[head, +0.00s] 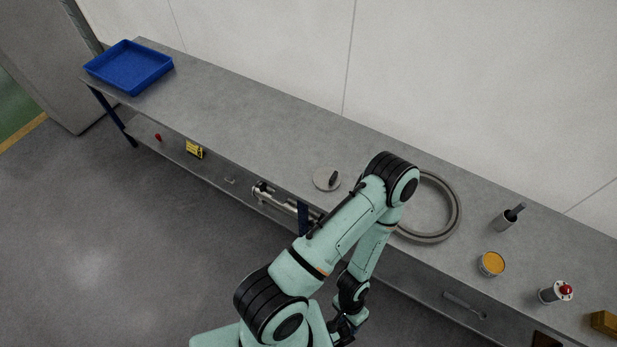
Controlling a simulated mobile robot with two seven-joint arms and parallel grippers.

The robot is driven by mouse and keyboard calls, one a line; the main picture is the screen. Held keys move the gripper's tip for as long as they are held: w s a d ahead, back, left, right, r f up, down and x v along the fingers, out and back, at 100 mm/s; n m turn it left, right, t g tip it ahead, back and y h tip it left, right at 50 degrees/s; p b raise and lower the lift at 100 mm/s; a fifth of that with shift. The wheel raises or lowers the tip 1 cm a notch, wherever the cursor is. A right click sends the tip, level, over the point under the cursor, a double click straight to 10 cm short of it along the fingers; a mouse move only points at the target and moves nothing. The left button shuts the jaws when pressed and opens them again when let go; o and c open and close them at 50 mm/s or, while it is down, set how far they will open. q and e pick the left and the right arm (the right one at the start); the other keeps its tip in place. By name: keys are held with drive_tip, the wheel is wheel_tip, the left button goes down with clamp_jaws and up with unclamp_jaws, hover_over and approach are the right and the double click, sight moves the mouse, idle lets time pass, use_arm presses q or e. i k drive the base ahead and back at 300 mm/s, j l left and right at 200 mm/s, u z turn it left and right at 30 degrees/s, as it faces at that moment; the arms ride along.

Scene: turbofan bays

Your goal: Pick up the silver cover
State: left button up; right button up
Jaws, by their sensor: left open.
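The silver cover (321,181), a round grey disc with a dark upright knob, lies flat on the long grey workbench (250,120), near its front edge. It is left of my left arm's raised elbow and shows whole. My left gripper (347,328) hangs low at the bottom of the head view, in front of the bench and well apart from the cover. It is open, small and dark, and no object shows in it. My right gripper does not show.
A large grey ring (456,212) lies right of the cover, partly behind my arm. Further right are a dark-handled grey cup (504,220), an orange-topped tin (492,264) and a red-topped cylinder (552,293). A blue tray (128,68) is far left. The bench between is clear.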

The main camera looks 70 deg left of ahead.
sight(325, 179)
drive_tip(key=u, duration=2.3)
